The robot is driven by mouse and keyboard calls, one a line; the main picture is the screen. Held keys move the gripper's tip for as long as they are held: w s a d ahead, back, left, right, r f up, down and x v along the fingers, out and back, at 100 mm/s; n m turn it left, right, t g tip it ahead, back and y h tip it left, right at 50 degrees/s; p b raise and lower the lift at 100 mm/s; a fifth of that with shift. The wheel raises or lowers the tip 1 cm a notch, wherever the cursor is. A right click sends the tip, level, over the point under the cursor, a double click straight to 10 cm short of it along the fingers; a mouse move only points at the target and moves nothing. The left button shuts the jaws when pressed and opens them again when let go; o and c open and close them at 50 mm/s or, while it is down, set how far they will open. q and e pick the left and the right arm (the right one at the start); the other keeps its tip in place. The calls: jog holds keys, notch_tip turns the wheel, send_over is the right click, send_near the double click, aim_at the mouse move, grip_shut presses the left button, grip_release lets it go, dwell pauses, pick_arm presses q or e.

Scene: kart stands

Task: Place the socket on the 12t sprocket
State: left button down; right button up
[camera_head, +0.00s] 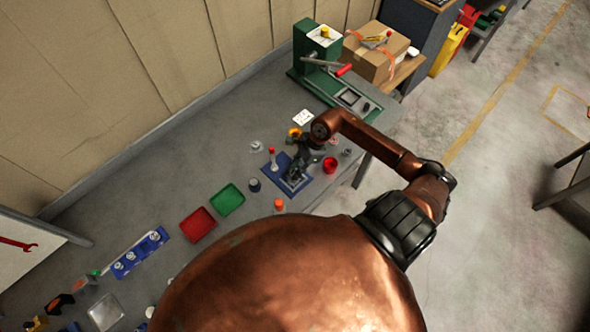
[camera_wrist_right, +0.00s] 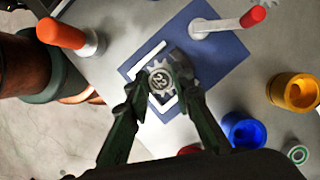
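My right gripper (camera_wrist_right: 158,86) is over the blue mat (camera_wrist_right: 229,60), pointing down with its fingers apart. A pale toothed sprocket (camera_wrist_right: 160,82) with a number on its face shows between the fingertips; the number is too small to read surely. I cannot tell whether the fingers touch the sprocket or stand just beside it. In the head view my right gripper (camera_head: 303,152) is above the blue mat (camera_head: 272,167). I cannot make out the socket for certain. My left gripper is not in view.
Near the mat are a yellow cup (camera_wrist_right: 294,92), a blue cup (camera_wrist_right: 243,129), a red cup (camera_head: 330,165), an orange-handled tool (camera_wrist_right: 62,33) and a red-handled tool (camera_wrist_right: 252,17). Red (camera_head: 198,224) and green (camera_head: 227,200) trays lie left. A green press (camera_head: 316,45) stands at the back.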

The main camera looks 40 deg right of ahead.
jog(key=o, duration=0.4)
jog(key=shift+r, duration=0.2)
jog(key=shift+d+r, duration=0.2)
jog(key=shift+r, duration=0.15)
jog(key=b+v, duration=0.2)
jog(key=v, duration=0.9)
jog(key=shift+b, duration=0.3)
jog(key=shift+s, duration=0.1)
